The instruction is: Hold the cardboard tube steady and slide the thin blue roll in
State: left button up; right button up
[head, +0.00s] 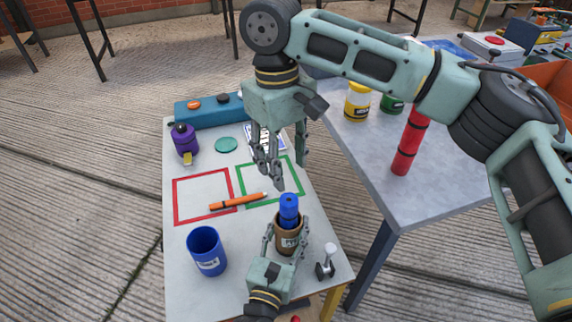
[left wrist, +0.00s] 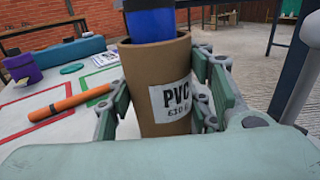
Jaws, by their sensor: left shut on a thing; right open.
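The brown cardboard tube (head: 289,234) stands upright near the table's front edge, with a white PVC label. My left gripper (head: 286,238) is shut around it; in the left wrist view the tube (left wrist: 158,85) sits between both fingers. The thin blue roll (head: 289,208) stands in the tube's mouth with its upper part sticking out. It also shows in the left wrist view (left wrist: 150,22). My right gripper (head: 280,170) is open and empty, above and slightly behind the roll, apart from it. The roll's lower part is hidden inside the tube.
A blue cup (head: 207,251) stands left of the tube, and a small grey-and-white upright object (head: 326,262) stands to its right. An orange marker (head: 238,201) lies across the red and green outlines. A red roll (head: 410,141) stands on the grey table at right.

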pick_arm(q)
jog(key=o, duration=1.7)
jog(key=v, duration=1.2)
jog(key=shift+s, duration=0.1)
